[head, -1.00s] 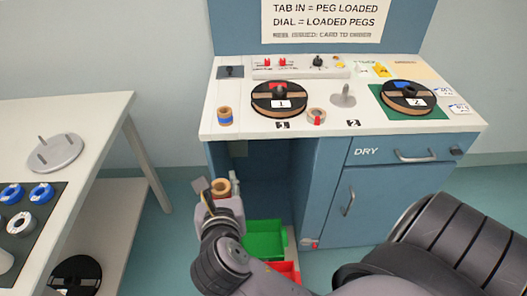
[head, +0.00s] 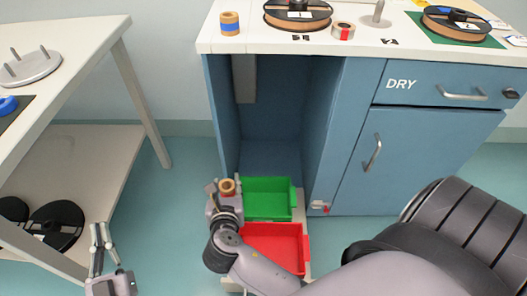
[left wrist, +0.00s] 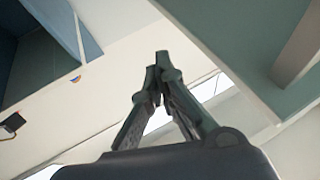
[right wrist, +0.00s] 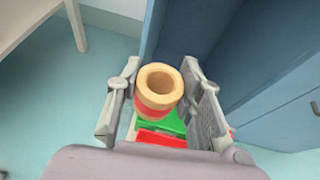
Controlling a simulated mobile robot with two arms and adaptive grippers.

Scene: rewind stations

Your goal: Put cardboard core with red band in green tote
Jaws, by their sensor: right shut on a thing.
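My right gripper (head: 226,188) is shut on a tan cardboard core (right wrist: 160,82), which stands upright between its fingers. A red band shows low on the core in the right wrist view. The green tote (head: 268,205) is on a pale low base by the cabinet's open bay; in the head view the held core is at its left edge. In the right wrist view the green tote (right wrist: 173,122) shows below and beyond the core. My left gripper (head: 103,238) is empty at the lower left, with its fingertips together in the left wrist view (left wrist: 158,66).
A red tote (head: 275,247) sits in front of the green one. A white table (head: 75,62) with a lower shelf of black reels stands left. Floor between is clear.

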